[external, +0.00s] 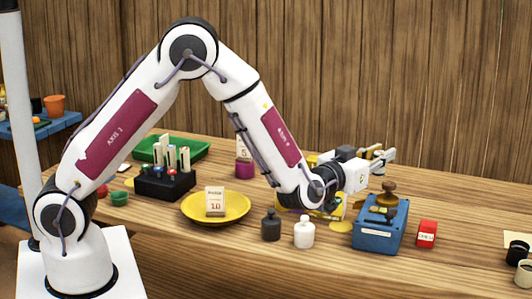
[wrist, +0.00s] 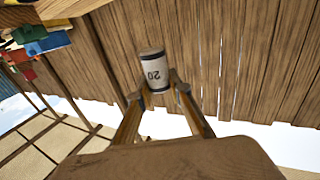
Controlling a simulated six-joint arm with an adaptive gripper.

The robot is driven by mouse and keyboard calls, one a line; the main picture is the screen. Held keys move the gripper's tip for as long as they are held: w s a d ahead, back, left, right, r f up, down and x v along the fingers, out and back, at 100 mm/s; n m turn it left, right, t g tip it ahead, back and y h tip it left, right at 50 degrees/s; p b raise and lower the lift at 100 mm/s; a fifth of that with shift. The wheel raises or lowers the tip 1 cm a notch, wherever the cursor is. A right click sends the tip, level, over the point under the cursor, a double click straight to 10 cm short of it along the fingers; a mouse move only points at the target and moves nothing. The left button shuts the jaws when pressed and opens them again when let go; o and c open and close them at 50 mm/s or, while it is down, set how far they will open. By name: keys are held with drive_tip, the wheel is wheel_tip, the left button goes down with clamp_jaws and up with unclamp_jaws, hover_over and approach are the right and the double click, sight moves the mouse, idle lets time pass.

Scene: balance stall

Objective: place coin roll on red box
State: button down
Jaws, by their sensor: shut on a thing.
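The red box (external: 427,234) is a small red block with a white label, standing on the wooden table to the right of a blue box. My gripper (external: 382,158) is raised above and to the left of it, pointing right. The roll sticks out beyond the fingertips.
The blue box (external: 378,238) carries a brass weight (external: 388,196) below my gripper. A yellow dish (external: 230,216) holds a card.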

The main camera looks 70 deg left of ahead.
drive_tip(key=w+d+n+g+y, duration=0.1)
drive_tip(key=w+d+n+y, duration=0.15)
drive_tip(key=w, duration=0.95)
hover_over(429, 224)
drive_tip(key=shift+g+y, duration=0.3)
drive_tip(key=shift+y, duration=0.05)
drive_tip(key=shift+a+f, duration=0.15)
drive_tip(key=shift+f, duration=2.5)
drive_tip(key=shift+f, duration=3.15)
drive_tip(key=shift+f, duration=1.85)
drive_tip(key=shift+f, duration=0.1)
drive_tip(key=c, duration=1.8)
unclamp_jaws()
drive_tip(key=shift+f, duration=0.1)
drive_tip(key=shift+c, duration=0.2)
